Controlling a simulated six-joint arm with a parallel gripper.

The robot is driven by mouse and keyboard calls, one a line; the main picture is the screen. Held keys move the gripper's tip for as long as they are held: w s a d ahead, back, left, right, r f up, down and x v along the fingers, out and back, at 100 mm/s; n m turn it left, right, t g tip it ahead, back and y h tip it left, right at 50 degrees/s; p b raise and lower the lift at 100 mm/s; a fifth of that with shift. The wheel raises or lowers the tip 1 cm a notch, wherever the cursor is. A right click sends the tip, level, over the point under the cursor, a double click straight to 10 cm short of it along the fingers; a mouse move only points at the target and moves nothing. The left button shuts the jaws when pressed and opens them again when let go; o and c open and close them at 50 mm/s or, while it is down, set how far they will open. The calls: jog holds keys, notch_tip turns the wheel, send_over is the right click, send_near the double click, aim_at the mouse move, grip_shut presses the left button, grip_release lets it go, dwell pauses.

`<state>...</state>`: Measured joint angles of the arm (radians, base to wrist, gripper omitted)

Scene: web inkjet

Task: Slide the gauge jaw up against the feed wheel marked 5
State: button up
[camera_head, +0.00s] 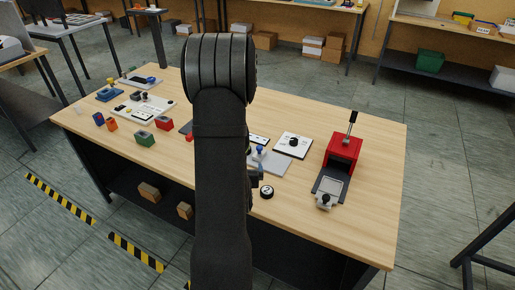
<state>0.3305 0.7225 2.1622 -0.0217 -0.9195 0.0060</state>
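A small black round piece with a pale top marking (266,191) stands on the table just right of my arm; its marking is too small to read, so I cannot tell whether it is the feed wheel marked 5. A grey plate with a blue-knobbed fixture (275,161) lies behind it, partly hidden by my arm; I cannot make out a gauge jaw for certain. My gripper (257,177) is mostly hidden behind my dark arm. Only a dark edge shows, low beside the grey plate, and its fingers cannot be made out.
A white plate with a black knob (293,145) and a red lever press (342,155) stand to the right. Red (164,123) and green (144,138) blocks and a white panel (150,107) lie left. The wooden table's (375,190) right end is clear.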

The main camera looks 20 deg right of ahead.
dwell(0.4)
jog(key=c, duration=0.4)
jog(key=shift+w+d+f, duration=0.1)
jog(key=shift+w+d, duration=0.15)
jog(key=shift+d, duration=0.1)
jog(key=shift+c, duration=1.4)
jog(key=w+d+g, duration=0.1)
jog(key=d, duration=0.1)
jog(key=w+d+n+g, duration=0.1)
jog(key=d, duration=0.1)
jog(key=w+d+g, duration=0.1)
jog(key=d, duration=0.2)
jog(key=shift+w+f+n, duration=0.3)
jog(key=shift+w, duration=0.05)
jog(key=c, duration=0.5)
jog(key=w+d+r+n+g, duration=0.2)
jog(key=d+g, duration=0.1)
jog(key=d, duration=0.1)
jog(key=n+g+y, duration=0.3)
jog(key=n+y, duration=0.3)
send_near(260, 147)
jog(key=x, duration=0.8)
